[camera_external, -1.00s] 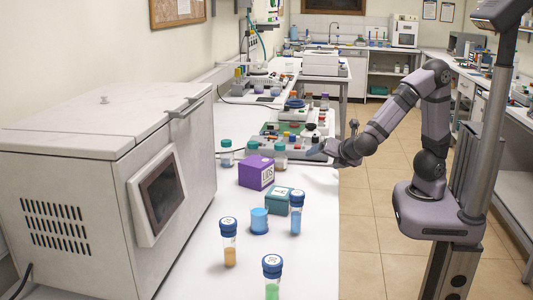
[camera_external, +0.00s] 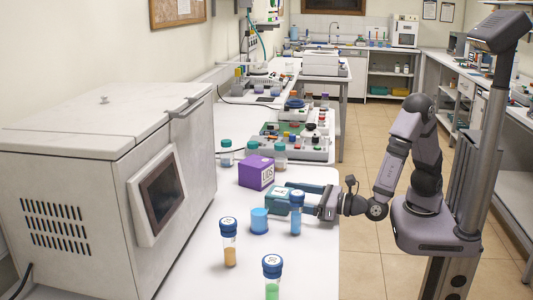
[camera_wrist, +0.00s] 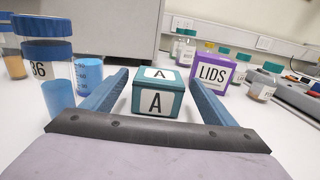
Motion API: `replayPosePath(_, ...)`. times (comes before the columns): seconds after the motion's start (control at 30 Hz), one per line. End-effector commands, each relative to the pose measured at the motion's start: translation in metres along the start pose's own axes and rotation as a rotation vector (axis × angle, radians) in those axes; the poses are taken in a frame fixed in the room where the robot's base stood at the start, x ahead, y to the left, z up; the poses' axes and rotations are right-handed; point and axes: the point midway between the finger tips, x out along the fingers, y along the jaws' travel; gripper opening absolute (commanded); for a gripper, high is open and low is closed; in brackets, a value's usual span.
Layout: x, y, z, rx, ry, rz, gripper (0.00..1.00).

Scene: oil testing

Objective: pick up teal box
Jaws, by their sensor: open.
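The teal box (camera_wrist: 158,92) bears a white label with the letter A on its front and top. In the wrist view it sits on the white table between the two blue fingers of my gripper (camera_wrist: 155,88), which are open on either side of it. I cannot see the fingers touching the box. In the external view the teal box (camera_external: 280,199) is partly hidden by my gripper (camera_external: 303,196) and a blue-capped vial, and my gripper reaches it from the right, low over the table.
A blue-capped vial (camera_external: 296,215) stands close by my gripper, left of the left finger in the wrist view (camera_wrist: 45,60). A blue cup (camera_external: 260,221) and a purple LIDS box (camera_external: 256,173) are near the teal box. More vials stand at the front. A large grey machine (camera_external: 110,190) fills the left.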

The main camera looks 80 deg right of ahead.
Motion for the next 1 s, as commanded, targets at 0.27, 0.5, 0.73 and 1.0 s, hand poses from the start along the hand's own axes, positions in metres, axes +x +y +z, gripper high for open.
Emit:
replayPosePath(0.27, 0.018, 0.000, 0.000, 0.000, 0.000, -0.001, 0.80)
replayPosePath(0.5, 0.030, 0.000, 0.001, 0.001, 0.001, -0.003, 0.80)
replayPosePath(0.73, 0.059, 0.001, 0.000, 0.001, 0.001, -0.003, 0.80)
replayPosePath(1.0, 0.071, 0.002, -0.001, 0.002, 0.001, 0.000, 0.80)
